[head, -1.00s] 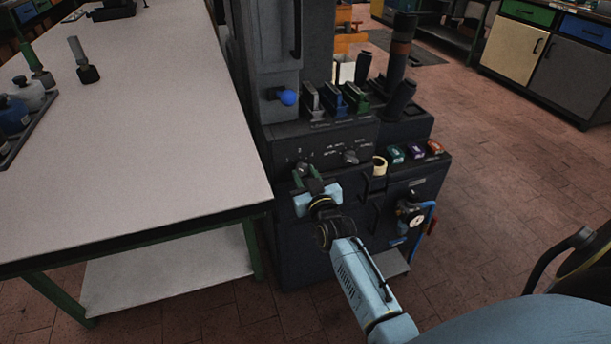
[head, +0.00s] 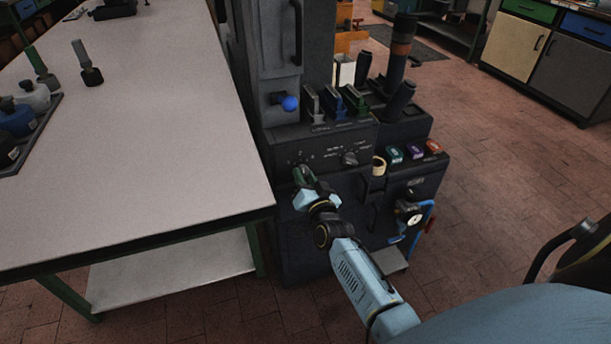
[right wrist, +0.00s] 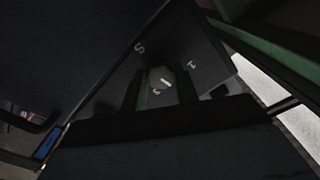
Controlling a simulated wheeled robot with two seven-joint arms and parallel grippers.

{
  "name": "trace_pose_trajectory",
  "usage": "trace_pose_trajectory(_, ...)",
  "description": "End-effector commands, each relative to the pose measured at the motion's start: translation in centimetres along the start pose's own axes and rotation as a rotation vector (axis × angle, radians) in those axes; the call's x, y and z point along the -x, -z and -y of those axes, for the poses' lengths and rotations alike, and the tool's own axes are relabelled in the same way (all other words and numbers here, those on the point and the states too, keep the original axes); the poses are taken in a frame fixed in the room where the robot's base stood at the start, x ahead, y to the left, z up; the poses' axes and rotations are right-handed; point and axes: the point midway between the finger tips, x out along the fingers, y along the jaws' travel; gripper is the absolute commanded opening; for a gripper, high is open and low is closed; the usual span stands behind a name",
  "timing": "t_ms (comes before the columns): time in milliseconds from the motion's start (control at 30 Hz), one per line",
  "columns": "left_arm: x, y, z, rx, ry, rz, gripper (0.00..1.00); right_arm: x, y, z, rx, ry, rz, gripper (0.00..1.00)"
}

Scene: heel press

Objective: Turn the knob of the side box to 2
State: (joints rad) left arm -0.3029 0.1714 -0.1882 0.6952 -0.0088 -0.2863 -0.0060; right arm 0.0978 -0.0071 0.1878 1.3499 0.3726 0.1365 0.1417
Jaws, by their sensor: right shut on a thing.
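The side box (head: 283,147) is a dark panel on the machine's front, with small white marks over its left knob. My right gripper (head: 302,175) is at that left knob, shut on it. In the right wrist view the knob (right wrist: 156,82) shows between the dark fingers, with a pale mark on it. A "1" and another digit, not clearly legible, stand on the plate (right wrist: 205,62) around it. In the head view the fingers hide most of the knob, so I cannot tell which number it points to. My left gripper is not in view.
A second knob (head: 349,158) is to the right on the same panel. A workbench (head: 150,160) borders the left.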

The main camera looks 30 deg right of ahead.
Motion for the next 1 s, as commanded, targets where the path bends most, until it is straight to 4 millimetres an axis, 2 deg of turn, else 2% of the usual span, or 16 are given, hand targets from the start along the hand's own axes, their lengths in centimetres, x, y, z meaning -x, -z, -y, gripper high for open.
trace_pose_trajectory(300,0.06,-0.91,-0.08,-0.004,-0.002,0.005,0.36,0.00,0.03,0.03,-0.117,0.000,0.000,0.07)
trace_pose_trajectory(800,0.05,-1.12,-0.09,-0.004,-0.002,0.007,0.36,0.01,0.00,0.03,-0.137,0.000,0.000,0.07)
trace_pose_trajectory(833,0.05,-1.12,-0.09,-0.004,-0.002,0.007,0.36,0.01,0.00,0.03,-0.137,0.000,0.000,0.31)
trace_pose_trajectory(1000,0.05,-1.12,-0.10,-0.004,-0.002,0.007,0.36,0.01,-0.01,0.03,-0.136,0.000,0.000,0.52)
